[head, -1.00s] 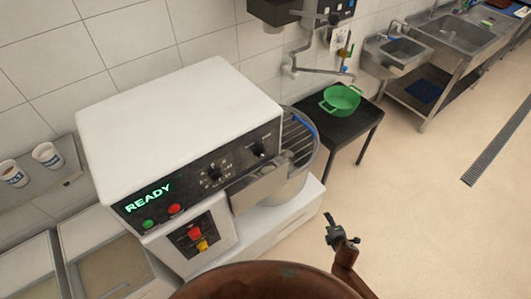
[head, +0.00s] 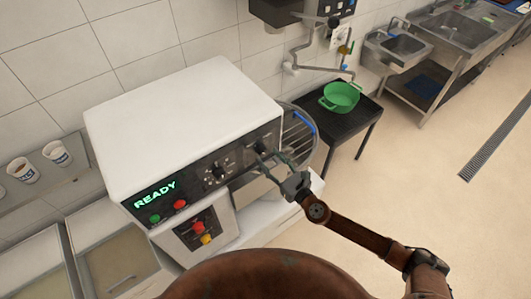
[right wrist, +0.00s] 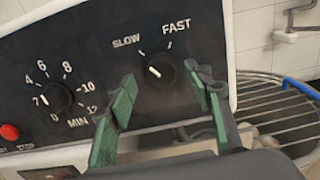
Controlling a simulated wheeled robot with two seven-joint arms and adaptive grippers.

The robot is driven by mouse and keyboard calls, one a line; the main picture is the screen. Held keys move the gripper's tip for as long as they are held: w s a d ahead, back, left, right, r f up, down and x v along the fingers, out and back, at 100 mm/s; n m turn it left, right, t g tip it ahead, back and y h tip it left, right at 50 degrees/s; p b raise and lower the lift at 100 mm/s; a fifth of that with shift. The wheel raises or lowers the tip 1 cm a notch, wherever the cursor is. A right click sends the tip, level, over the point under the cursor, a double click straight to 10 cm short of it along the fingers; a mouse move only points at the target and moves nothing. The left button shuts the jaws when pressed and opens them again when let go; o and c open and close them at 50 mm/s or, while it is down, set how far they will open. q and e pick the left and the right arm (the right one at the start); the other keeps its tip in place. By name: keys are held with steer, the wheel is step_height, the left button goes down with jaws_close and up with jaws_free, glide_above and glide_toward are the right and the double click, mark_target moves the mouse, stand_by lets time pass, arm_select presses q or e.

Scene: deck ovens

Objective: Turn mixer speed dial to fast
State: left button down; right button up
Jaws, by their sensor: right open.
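The mixer (head: 180,120) is a white machine with a dark front panel and a lit READY display. Its speed dial (right wrist: 159,70) is a black knob with a white mark, between the words SLOW and FAST. The mark points up and left, toward SLOW. In the head view the speed dial (head: 261,147) is at the right end of the panel, with my right gripper (head: 278,160) right in front of it. In the right wrist view, the open green fingers of my right gripper (right wrist: 162,82) stand either side of the dial, with gaps showing. My left gripper is out of view.
A numbered timer dial (right wrist: 55,98) and a red stop button (right wrist: 9,131) lie left of the speed dial. A wire bowl guard (head: 300,140) is at the right. A green pot (head: 341,97) stands on a black table (head: 350,125). The floor at right is clear.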

mark_target(262, 151)
steer(key=shift+x, duration=1.45)
steer(key=shift+c, duration=0.3)
steer(key=c, duration=1.1)
